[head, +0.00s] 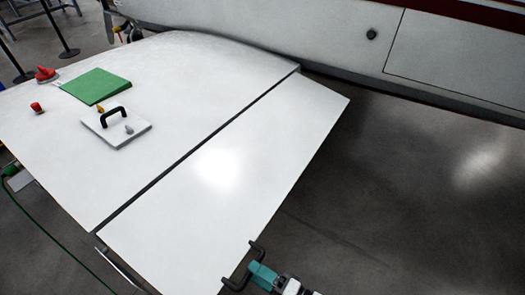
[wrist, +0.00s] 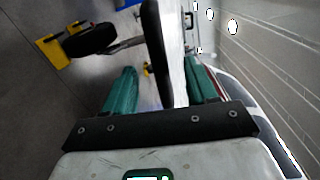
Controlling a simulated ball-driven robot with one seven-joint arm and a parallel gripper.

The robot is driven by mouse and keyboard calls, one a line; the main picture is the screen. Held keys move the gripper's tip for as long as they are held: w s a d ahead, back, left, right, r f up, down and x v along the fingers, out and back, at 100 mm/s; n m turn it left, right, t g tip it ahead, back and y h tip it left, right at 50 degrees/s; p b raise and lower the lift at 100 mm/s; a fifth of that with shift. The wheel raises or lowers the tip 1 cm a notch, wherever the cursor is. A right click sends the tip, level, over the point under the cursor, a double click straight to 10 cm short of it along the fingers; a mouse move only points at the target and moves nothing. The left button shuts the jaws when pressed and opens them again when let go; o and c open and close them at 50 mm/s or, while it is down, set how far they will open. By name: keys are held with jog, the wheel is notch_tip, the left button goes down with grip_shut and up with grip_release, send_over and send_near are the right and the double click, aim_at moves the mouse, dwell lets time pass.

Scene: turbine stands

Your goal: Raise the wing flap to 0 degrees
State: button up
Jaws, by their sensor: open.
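The white wing flap (head: 225,165) lies along the lower right side of the white wing (head: 160,75), with a dark gap between them. In the head view its surface looks close to the wing's slope; I cannot tell its exact angle. My gripper (head: 246,267) is at the flap's free edge near the bottom of the head view, one dark fingertip on each side of it. In the wrist view my gripper (wrist: 162,88) has its teal fingers apart, with the flap's thin edge (wrist: 172,50) between them. I cannot tell whether either finger touches it.
On the wing are a green pad (head: 96,86), a white plate with a black handle (head: 116,126), and red items (head: 45,73). A white fuselage wall (head: 290,35) runs behind. The dark floor (head: 420,200) right of the flap is clear.

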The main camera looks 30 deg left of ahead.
jog(key=d+p, duration=0.2)
jog(key=d, duration=0.4)
jog(key=shift+s+p, duration=0.25)
jog(key=shift+p, duration=0.05)
jog(key=shift+w, duration=0.1)
dwell(0.4)
